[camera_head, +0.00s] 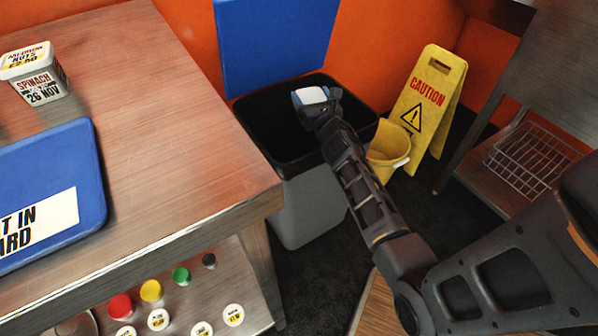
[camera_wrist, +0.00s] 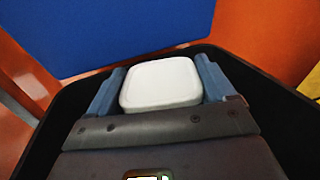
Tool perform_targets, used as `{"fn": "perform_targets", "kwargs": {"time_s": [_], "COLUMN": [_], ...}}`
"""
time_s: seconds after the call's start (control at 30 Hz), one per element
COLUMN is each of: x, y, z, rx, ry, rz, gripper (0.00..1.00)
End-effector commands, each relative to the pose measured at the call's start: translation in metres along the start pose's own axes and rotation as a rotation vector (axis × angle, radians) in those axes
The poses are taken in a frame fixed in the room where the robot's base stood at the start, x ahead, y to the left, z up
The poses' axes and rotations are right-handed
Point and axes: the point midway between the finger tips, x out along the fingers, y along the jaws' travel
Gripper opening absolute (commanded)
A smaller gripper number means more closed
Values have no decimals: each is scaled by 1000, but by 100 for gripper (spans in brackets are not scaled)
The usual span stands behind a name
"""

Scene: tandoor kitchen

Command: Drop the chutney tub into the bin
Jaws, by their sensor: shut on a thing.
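The chutney tub (camera_head: 311,96) is a small white tub with a pale lid, held over the bin's open mouth. It also shows in the wrist view (camera_wrist: 160,84), between the two blue-grey fingers. My gripper (camera_head: 316,98) is shut on it. The bin (camera_head: 308,212) is a grey box with a black rim, standing on the dark floor beside the metal table. Its blue lid (camera_head: 275,45) stands raised against the orange wall. The tub's label is not visible, and the bin's inside is dark.
A yellow caution sign (camera_head: 428,105) and a yellow bucket (camera_head: 388,150) stand right of the bin. The metal table (camera_head: 190,150) on the left carries a blue board (camera_head: 85,160) and a spinach tub (camera_head: 38,82). A wire basket (camera_head: 535,158) sits on a shelf at right.

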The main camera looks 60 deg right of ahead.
Motion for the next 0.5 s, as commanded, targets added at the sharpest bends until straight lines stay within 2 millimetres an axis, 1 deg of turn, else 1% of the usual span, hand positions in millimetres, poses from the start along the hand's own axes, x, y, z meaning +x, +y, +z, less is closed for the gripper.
{"fn": "perform_targets", "kwargs": {"time_s": [0.13, 0.17, 0.33, 0.5], "x": [0, 0, 0, 0], "y": [0, 0, 0, 0], "z": [2, 2, 2, 0], "rx": [0, 0, 0, 0], "ry": [-2, -2, -2, 1], "rz": [1, 1, 0, 0], "gripper": [39, 84, 100, 100]}}
